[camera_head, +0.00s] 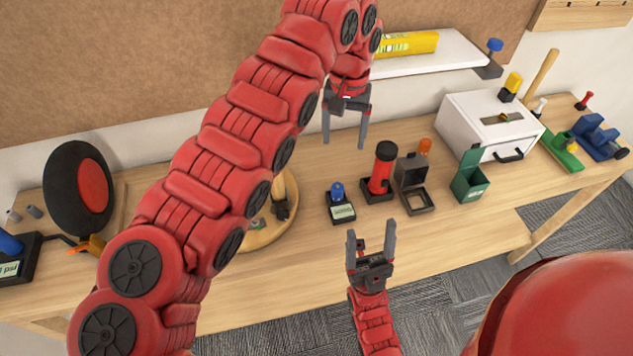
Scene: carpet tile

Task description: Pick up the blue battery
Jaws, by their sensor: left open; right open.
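A small blue piece (337,190) stands upright on a black base with a pale label, near the middle of the table (300,255). It may be the blue battery, but it is too small to be sure. My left gripper (344,142) is open and empty, pointing down in the picture just above the blue piece and apart from it. My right gripper (371,230) is open and empty, below and to the right of the blue piece, with its fingers pointing up in the picture.
A red-and-black cylinder (382,168), an open grey box (413,190) and a green box (468,178) stand right of the blue piece. A round wooden tray (258,238) is left, partly behind my arm. A white drawer box (490,125) and blue vise (598,138) stand farther right.

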